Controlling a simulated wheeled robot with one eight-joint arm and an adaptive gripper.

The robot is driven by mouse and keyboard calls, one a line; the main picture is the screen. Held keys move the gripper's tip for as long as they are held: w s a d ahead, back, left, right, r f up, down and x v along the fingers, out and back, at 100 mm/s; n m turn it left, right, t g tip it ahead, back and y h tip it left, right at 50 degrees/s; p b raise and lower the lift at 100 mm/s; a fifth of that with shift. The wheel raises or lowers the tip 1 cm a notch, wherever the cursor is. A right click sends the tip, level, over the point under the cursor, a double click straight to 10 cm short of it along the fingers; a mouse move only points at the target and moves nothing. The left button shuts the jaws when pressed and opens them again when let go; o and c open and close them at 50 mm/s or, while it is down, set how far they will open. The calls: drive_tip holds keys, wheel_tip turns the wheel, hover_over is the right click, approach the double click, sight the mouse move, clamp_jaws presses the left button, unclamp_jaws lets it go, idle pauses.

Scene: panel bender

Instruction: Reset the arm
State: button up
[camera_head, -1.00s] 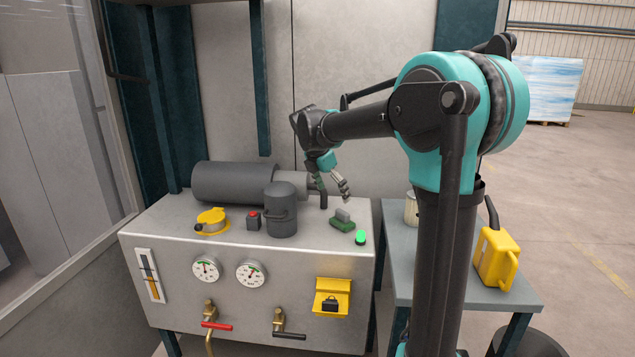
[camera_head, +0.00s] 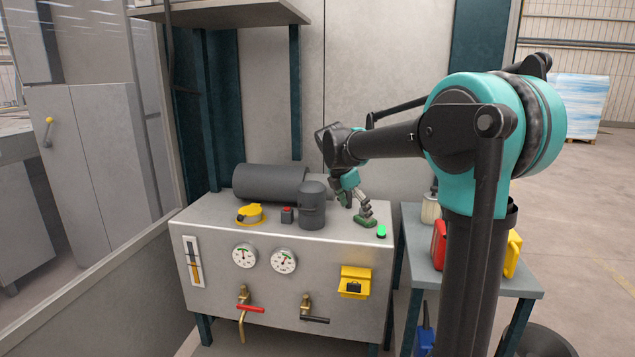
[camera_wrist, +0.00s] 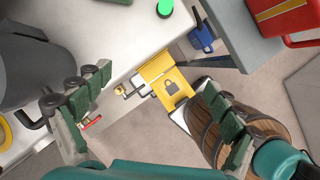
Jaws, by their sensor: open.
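My arm reaches in from the right in the head view. My gripper (camera_head: 357,203) hangs above the right part of the grey machine cabinet's top, beside the green block (camera_head: 366,220). Whether it touches the block cannot be told there. In the wrist view my gripper (camera_wrist: 155,118) has its green-padded fingers spread wide with nothing between them. The yellow lockout box (camera_head: 354,282) on the cabinet front also shows between the fingers in the wrist view (camera_wrist: 163,79). A green button (camera_head: 381,232) sits at the top's right edge.
A side table (camera_head: 520,285) at right bears a red can (camera_head: 438,244) and a yellow can (camera_head: 513,254).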

drive_tip(key=s+d+f+m+t+y, duration=0.1)
drive_tip(key=s+d+f+m, duration=0.3)
drive_tip(key=s+f+m, duration=0.6)
drive_tip(key=s+d+f+m+y, duration=0.2)
drive_tip(key=s+f+m, duration=0.9)
drive_tip(key=s, duration=0.6)
drive_tip(key=d+m, duration=0.1)
drive_tip(key=m, duration=0.1)
drive_tip(key=shift+d+m+t+y, duration=0.3)
drive_tip(key=shift+d+t, duration=0.1)
drive_tip(key=shift+s, duration=0.1)
